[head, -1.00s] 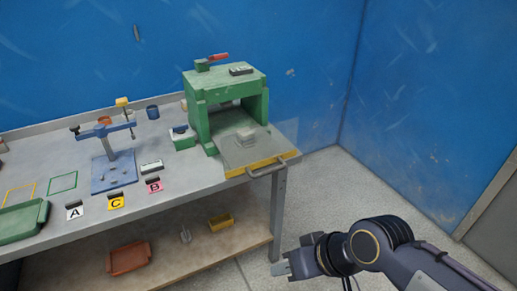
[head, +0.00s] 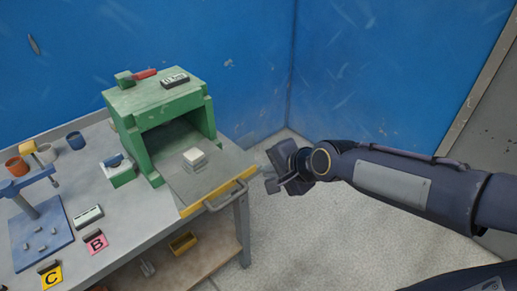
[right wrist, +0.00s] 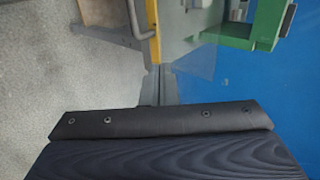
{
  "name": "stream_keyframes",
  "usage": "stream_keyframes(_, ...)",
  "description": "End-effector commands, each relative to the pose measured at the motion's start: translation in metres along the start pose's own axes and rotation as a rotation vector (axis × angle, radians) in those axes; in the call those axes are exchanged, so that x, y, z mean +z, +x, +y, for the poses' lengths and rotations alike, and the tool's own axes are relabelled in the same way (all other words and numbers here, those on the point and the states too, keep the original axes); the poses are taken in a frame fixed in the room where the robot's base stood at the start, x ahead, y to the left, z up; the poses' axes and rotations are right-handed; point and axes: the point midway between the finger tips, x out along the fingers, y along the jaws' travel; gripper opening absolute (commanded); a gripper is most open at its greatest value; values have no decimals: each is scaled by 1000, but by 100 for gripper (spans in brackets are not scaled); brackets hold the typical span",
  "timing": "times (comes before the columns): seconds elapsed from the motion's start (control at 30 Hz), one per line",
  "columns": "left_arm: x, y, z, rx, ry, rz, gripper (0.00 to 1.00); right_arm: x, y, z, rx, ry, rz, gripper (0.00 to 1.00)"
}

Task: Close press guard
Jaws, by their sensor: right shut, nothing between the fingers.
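The green press (head: 165,105) stands at the right end of the bench. Its guard is down: a clear panel with a yellow front edge (head: 218,192) and a grey bar handle (head: 226,197), lying out flat in front of the press opening. A small pale stack of blocks (head: 194,158) shows at the opening. My right gripper (head: 264,168) is shut and empty, just right of the guard's edge and apart from the handle as far as I can tell. The right wrist view shows the yellow edge (right wrist: 148,22) and handle (right wrist: 95,35) beyond the fingers (right wrist: 165,85). My left gripper is out of view.
A green-and-white box (head: 118,170) stands beside the press. A yellow bin (head: 183,243) is on the lower shelf. The floor right of the bench is clear.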

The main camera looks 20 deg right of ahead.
Motion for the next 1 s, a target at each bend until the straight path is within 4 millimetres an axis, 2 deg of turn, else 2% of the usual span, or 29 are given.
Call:
stream_keyframes(0.17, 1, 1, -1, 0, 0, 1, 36, 0, 18, 0, 0, 14, -1, 0)
stream_keyframes(0.6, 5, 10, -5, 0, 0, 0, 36, 0, 106, -2, 0, 12, -1, 0)
stream_keyframes(0.77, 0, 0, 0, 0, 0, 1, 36, 0, 120, -21, -1, 10, 0, 0)
stream_keyframes(1.0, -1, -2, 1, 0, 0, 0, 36, -1, 130, -29, -2, 12, 1, 0)
